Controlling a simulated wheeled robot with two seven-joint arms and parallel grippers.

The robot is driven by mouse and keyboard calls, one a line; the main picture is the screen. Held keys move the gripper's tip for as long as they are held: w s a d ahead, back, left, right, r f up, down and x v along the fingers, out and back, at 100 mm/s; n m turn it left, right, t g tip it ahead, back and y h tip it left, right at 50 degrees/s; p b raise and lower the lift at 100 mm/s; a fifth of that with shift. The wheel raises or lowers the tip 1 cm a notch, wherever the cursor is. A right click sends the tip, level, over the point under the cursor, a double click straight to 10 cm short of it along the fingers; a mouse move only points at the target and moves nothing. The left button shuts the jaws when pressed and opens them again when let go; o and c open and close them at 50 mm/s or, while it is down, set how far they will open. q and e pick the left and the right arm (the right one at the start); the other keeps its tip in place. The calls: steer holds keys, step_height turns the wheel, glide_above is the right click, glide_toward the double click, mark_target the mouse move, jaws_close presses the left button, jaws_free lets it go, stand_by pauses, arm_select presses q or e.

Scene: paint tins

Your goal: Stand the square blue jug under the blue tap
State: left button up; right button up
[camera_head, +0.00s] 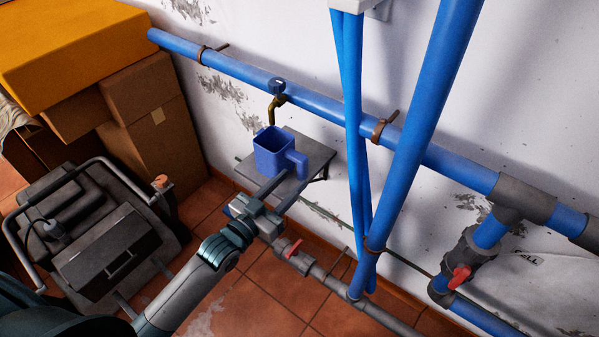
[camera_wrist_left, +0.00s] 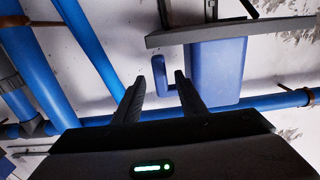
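The square blue jug (camera_head: 268,160) stands upright on a small grey wall shelf (camera_head: 318,153). Its open top is below the spout of the brass tap (camera_head: 272,108), which has a blue knob and hangs from the blue pipe. The jug's handle points right, toward my left gripper (camera_head: 293,181). In the left wrist view, which looks upside down, the jug (camera_wrist_left: 215,75) rests against the shelf (camera_wrist_left: 230,31). There my left gripper (camera_wrist_left: 160,76) is open, its fingers apart on either side of the handle, not closed on it. My right gripper is out of view.
A thick slanting blue pipe (camera_head: 410,130) and thinner blue pipes (camera_head: 352,130) rise right of the shelf. A grey pipe with a red valve (camera_head: 292,248) runs below. Cardboard boxes (camera_head: 155,125) and a dark wheeled case (camera_head: 105,250) stand left.

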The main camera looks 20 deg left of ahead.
arm_select(q)
steer(key=shift+v, duration=1.2)
